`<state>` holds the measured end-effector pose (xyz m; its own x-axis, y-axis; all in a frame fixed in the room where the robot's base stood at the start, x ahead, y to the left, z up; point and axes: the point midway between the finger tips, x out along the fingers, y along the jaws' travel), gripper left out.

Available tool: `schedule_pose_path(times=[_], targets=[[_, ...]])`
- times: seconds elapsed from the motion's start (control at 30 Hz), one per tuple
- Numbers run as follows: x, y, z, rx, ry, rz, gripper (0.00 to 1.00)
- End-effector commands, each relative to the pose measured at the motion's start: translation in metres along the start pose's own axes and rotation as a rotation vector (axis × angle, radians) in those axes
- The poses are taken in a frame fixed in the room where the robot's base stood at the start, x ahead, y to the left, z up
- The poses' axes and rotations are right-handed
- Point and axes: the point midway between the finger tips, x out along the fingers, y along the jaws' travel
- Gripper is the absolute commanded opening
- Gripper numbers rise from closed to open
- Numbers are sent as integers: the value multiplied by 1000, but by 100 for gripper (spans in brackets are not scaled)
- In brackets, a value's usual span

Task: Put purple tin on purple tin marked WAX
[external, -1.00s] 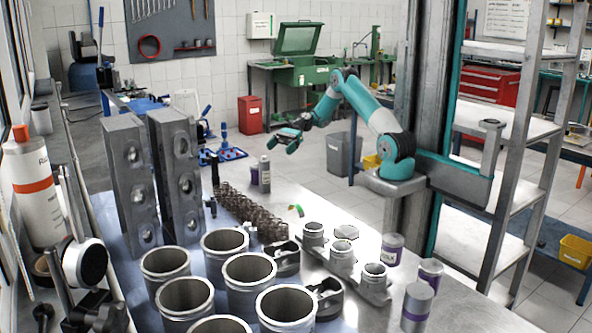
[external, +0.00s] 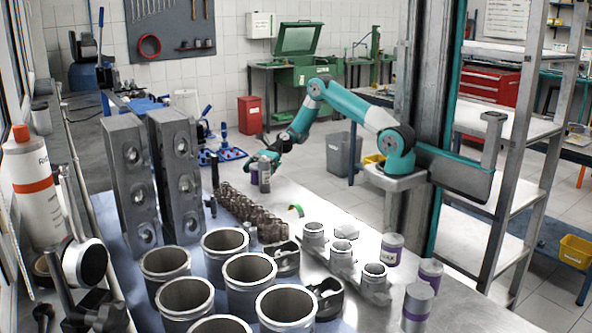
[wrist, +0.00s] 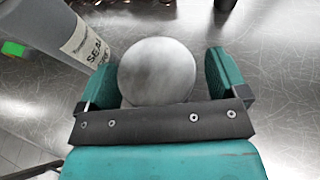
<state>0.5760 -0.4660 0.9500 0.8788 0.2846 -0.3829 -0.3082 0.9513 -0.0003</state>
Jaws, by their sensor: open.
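A purple tin (external: 254,174) stands at the far end of the bench, beside a grey bottle. My gripper (external: 264,160) is right above it. In the wrist view my gripper (wrist: 166,75) is open, with a round silver lid (wrist: 157,72) between its fingers; the tin's side is hidden below the lid. Three more purple-banded tins stand at the near right: a pale-labelled one (external: 392,249), one behind the front tin (external: 430,273), and the front one (external: 417,303). The label lettering is too small to tell which is marked WAX.
The grey bottle (wrist: 70,38), labelled "SEA...", stands close left of my gripper. Coil springs (external: 238,209), a tray of small pistons (external: 343,265) and large cylinder sleeves (external: 250,275) fill the bench. The bench's right strip is partly clear.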

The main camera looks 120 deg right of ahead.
Motion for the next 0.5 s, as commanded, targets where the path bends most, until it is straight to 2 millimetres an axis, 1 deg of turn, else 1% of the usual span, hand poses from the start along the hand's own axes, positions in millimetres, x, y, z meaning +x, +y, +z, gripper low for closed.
schedule_pose_path(times=[0.2,0.23,0.27,0.3,0.37,0.4,0.5], targets=[[2,0,0,1,0,-1,92],[2,0,0,1,0,-1,89],[2,0,0,1,0,-1,82],[1,0,0,1,0,-1,73],[1,0,0,1,0,-1,60],[1,0,0,1,0,0,50],[1,0,0,1,0,0,29]])
